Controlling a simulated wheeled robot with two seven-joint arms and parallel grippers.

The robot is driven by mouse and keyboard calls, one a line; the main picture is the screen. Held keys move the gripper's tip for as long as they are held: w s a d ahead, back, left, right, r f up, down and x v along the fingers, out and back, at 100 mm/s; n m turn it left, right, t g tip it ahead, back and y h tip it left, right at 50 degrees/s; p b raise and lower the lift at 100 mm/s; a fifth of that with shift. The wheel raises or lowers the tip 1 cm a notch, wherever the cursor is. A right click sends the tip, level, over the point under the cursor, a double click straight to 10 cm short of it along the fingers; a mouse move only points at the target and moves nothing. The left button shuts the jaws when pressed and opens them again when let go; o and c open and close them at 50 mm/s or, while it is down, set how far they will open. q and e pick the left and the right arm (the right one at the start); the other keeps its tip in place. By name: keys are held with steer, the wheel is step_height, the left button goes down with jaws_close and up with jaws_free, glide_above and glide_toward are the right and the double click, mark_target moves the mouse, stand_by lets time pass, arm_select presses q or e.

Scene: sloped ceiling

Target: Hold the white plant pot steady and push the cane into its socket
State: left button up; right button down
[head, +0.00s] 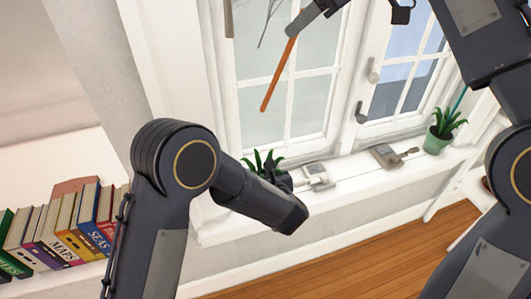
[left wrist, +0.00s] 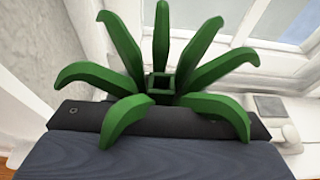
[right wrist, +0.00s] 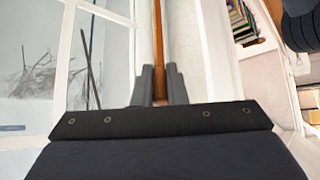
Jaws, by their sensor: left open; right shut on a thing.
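A plant with green leaves (head: 262,161) stands on the window sill, mostly behind my left arm. In the left wrist view its leaves (left wrist: 125,45) spread around a small square socket (left wrist: 160,83) that is empty. The white pot is hidden by the leaves and my gripper. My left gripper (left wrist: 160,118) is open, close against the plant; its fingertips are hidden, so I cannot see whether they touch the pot. My right gripper (head: 303,20) is shut on the orange-brown cane (head: 278,75), which hangs tilted in front of the window, above the plant and apart from it.
Two small grey devices (head: 317,176) (head: 388,156) lie on the sill (head: 350,182), right of the plant. A second plant in a green pot (head: 437,141) stands farther right. Window handles (head: 361,113) stick out. A row of books (head: 62,235) stands at lower left.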

mark_target(264, 101)
arm_select(q)
steer(key=shift+w+a+f, duration=0.1)
steer(key=shift+w, duration=0.1)
jaws_close()
stand_by(0.5)
arm_select(e)
steer(key=w+a+f+m+h, duration=0.1)
steer(key=a+f+m+h, duration=0.1)
steer(key=f+m, duration=0.1)
steer(key=w+a+f+m+h, duration=0.1)
steer(key=a+f+m+h, duration=0.1)
steer(key=f+m, duration=0.1)
steer(key=w+a+f+m+h, duration=0.1)
steer(key=a+f+m+h, duration=0.1)
steer(key=f, duration=0.2)
steer(key=shift+a+f+m+t, duration=0.2)
steer(key=shift+f+m+t, duration=0.1)
steer(key=shift+f+m, duration=0.1)
steer(key=shift+w+a+f+m, duration=0.1)
steer(key=shift+f+m, duration=0.25)
steer(key=shift+m, duration=0.05)
